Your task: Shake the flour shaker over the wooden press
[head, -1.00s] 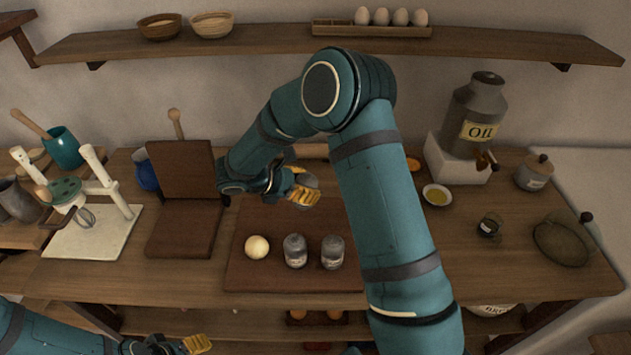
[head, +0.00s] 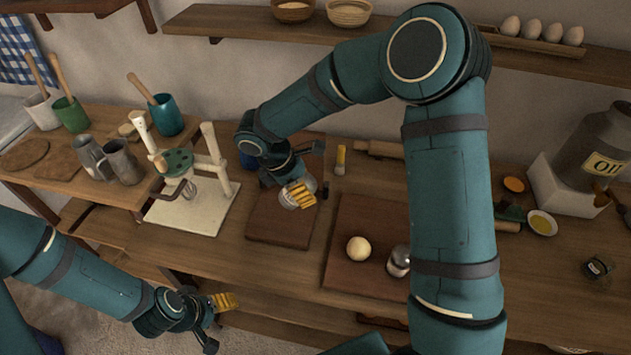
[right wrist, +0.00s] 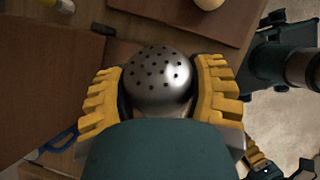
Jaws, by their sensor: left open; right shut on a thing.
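My right gripper (head: 300,195) is shut on the flour shaker (head: 289,199), a grey metal one. In the right wrist view the shaker's domed top with dark holes (right wrist: 158,78) shows between the yellow fingers. The wooden press (head: 277,228) is dark brown, with its base flat on the counter and its lid raised at the back, partly hidden by my right arm. The shaker is held above the press base. My left gripper (head: 223,302) is open and empty, in front of the counter and well away from the press.
A brown board (head: 345,279) right of the press holds a pale dough ball (head: 358,248) and another shaker (head: 399,260), partly behind my arm. A brush (head: 341,160) lies behind.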

